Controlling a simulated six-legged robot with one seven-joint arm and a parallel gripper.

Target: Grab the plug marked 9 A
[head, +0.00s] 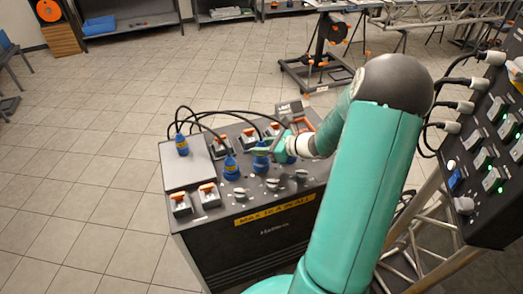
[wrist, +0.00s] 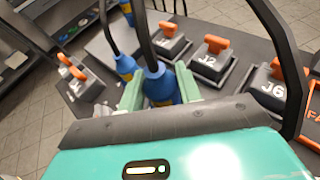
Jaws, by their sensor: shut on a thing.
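My gripper (head: 268,149) reaches in from the right over the dark power box, shut on a blue plug (wrist: 161,85) with a black cable. The green fingers stand on both sides of it in the wrist view. In the head view this plug (head: 261,161) is partly hidden by the fingers. A second blue plug (head: 230,170) is just left of it, and a third blue plug (head: 182,146) stands on the grey plate at the box's back left. Both have yellow labels, too small to read. I cannot read 9 A on any plug, nor tell whether the held one is seated.
The box top (head: 225,200) carries several orange-handled sockets, including J2 (wrist: 208,62) and J6 (wrist: 267,88), and grey knobs (head: 272,184). Black cables arch close over the gripper. A switch panel (head: 490,140) on a truss stands at right. The tiled floor (head: 100,130) at left is clear.

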